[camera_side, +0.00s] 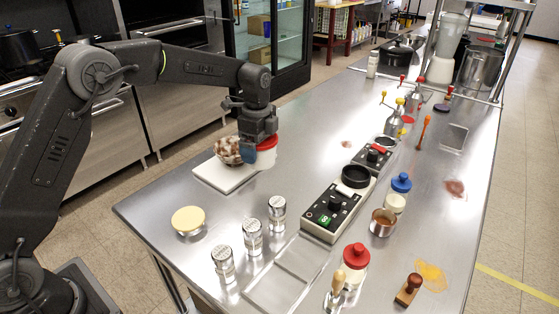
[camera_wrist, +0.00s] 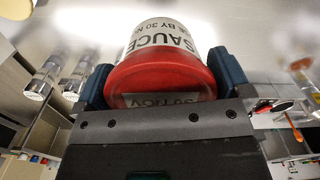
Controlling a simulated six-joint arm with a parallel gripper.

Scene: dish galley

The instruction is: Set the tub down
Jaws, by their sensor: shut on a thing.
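The tub (camera_side: 267,154) is white with a red lid, and it hangs in my gripper (camera_side: 254,152) near the right edge of a white board. In the wrist view the tub (camera_wrist: 165,38) fills the space between the two blue fingers, its red lid towards the camera and a "SAUCE" label on its side. My gripper (camera_wrist: 162,72) is shut on it, one finger on each side. Its base is partly hidden, and I cannot tell how high it is above the counter.
A yellow-lidded container (camera_side: 188,220) and several metal shakers (camera_side: 251,236) stand nearer the front. A black-topped scale (camera_side: 330,212) stands to the right. Bare steel counter (camera_side: 300,165) lies between board and scale.

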